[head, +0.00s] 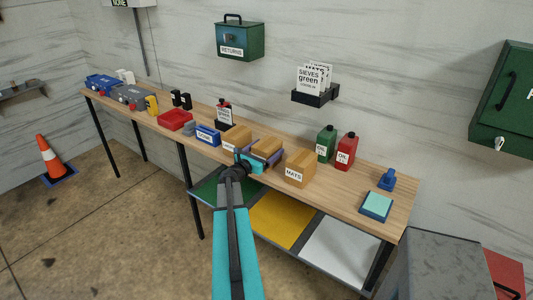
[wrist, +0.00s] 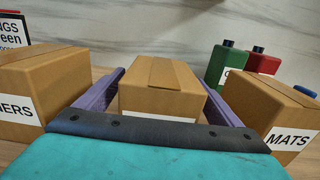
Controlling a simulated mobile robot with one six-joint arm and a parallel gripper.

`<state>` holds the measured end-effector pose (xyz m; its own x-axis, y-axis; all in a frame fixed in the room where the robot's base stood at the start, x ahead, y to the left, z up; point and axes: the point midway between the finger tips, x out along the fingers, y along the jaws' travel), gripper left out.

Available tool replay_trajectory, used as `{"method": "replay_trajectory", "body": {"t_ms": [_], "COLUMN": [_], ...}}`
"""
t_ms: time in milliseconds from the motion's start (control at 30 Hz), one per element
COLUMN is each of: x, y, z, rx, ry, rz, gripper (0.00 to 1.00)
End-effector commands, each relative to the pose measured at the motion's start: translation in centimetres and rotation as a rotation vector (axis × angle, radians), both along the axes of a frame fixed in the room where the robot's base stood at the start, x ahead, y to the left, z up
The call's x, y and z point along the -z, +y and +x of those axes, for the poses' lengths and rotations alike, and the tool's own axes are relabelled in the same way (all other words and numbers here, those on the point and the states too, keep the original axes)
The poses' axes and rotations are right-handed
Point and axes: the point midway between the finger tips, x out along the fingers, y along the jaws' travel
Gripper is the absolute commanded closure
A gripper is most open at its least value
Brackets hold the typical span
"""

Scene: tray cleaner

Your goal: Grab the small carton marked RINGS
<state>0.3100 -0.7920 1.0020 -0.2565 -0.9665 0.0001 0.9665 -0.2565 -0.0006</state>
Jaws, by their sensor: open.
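Three small brown cartons stand in a row on the workbench. The middle carton (wrist: 160,98) is between the two purple fingers of my gripper (wrist: 162,82), which is open, one finger along each side. Its front label is mostly hidden below by the gripper body, so I cannot read RINGS on it. In the head view my gripper (head: 264,156) reaches over the bench edge around this carton (head: 268,144). The left carton (wrist: 42,85) has a label ending in "NERS". The right carton (wrist: 272,108) is marked MATS; it also shows in the head view (head: 300,166).
A green bottle (head: 326,144) and a red bottle (head: 346,152) stand behind the MATS carton. A blue bin (head: 208,135) and a red tray (head: 175,120) lie to the left. A sign holder (head: 315,95) is on the wall above.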

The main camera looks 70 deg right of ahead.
Motion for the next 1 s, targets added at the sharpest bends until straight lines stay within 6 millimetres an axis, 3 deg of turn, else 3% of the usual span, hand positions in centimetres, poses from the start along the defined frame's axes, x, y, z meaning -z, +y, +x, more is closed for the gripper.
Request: {"method": "replay_trajectory", "body": {"t_ms": [567,933,1000], "x": [0.02,0.01,-0.12], "y": [-0.08,-0.08,-0.09], "z": [0.0,0.02,0.02], "rx": [-0.001,-0.001,-0.001], "ry": [-0.001,-0.001,0.001], "rz": [0.0,0.0,-0.002], "gripper": [0.12,0.72,0.72]}}
